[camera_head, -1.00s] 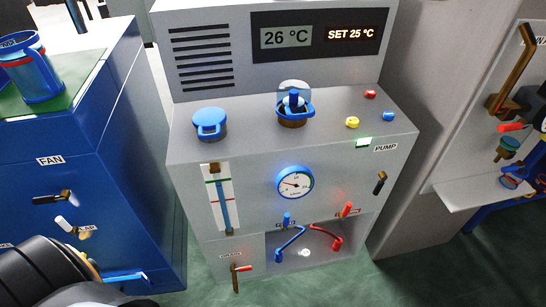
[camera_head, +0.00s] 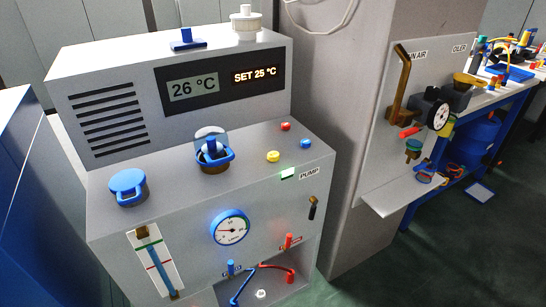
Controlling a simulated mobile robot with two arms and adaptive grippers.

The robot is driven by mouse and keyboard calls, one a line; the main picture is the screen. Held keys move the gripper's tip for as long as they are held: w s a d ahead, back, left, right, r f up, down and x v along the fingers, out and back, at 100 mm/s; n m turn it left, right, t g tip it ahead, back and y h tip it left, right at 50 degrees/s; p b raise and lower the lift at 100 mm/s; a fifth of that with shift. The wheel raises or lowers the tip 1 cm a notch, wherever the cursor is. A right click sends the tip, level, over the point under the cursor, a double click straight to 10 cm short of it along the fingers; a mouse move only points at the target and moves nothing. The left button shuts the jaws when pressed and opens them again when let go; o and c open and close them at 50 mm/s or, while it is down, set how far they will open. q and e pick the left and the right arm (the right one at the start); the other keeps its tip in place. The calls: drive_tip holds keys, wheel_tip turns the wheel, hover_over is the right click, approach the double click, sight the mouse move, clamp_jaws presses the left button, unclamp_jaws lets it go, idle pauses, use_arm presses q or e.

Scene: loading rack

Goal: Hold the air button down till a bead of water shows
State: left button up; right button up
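The grey chiller cabinet (camera_head: 260,180) fills the middle of the head view. On its top deck is a blue stem in a blue-rimmed fitting under a clear dome (camera_head: 212,150); I cannot tell if this is the air button. No bead of water can be made out. A blue cap (camera_head: 128,187) sits left of it. Red (camera_head: 285,126), yellow (camera_head: 273,156) and blue (camera_head: 306,144) buttons are at the right. A round gauge (camera_head: 230,228) and a sight tube (camera_head: 155,262) are on the front. Neither gripper is in view.
The display (camera_head: 222,82) reads 26 °C, SET 25 °C. A pump switch (camera_head: 313,208) and red and blue hoses are on the front. At right, a wall panel (camera_head: 390,165) with a shelf, then a blue bench (camera_head: 470,130) with small parts. Green floor (camera_head: 420,265) is open at lower right.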

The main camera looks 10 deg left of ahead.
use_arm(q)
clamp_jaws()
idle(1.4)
